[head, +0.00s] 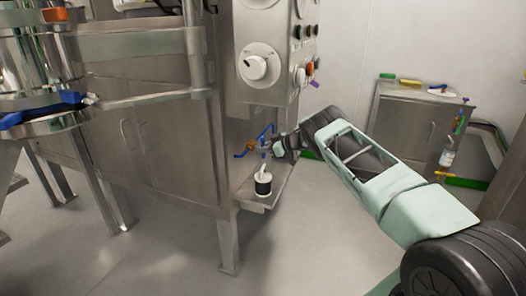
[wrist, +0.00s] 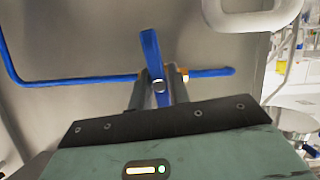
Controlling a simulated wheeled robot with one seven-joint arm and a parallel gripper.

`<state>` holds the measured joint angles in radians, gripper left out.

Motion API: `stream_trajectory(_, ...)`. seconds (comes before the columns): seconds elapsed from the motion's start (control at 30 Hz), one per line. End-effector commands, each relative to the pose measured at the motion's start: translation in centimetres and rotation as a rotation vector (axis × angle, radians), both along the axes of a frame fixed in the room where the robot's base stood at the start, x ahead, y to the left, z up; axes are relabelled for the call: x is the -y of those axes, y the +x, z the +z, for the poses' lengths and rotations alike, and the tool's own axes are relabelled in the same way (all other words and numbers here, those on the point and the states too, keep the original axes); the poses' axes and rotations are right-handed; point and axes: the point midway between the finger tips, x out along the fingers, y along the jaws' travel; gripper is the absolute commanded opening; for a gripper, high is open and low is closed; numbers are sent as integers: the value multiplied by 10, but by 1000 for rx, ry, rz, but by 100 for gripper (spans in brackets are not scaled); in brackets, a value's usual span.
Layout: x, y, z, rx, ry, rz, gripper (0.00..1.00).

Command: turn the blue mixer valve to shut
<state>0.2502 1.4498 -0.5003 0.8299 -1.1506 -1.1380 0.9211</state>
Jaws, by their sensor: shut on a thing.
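The blue mixer valve's handle (wrist: 150,48) is a flat blue lever in the wrist view. It stands nearly upright in that picture, across the roughly level blue pipe (wrist: 75,80), with a round silver pivot in its middle. A brass fitting sits just right of it. My gripper (wrist: 159,88) is shut on the handle, one dark finger on each side; its lower part shows between the fingers. In the head view the blue pipe (head: 247,149) runs below the control box, and my gripper (head: 274,146) reaches it from the right. The handle is too small to read there.
A black-and-white container (head: 263,184) stands on a small steel shelf below the valve. The steel control box (head: 262,93) with a white dial hangs above. Steel cabinet panels (head: 165,140) are on the left. A low cabinet (head: 405,125) stands at the back right, with open floor between.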

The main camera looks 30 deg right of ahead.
Motion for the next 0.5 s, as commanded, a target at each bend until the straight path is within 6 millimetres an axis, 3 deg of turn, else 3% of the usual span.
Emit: stream_trajectory(0.5,1,0,-1,-96,120,-2,0)
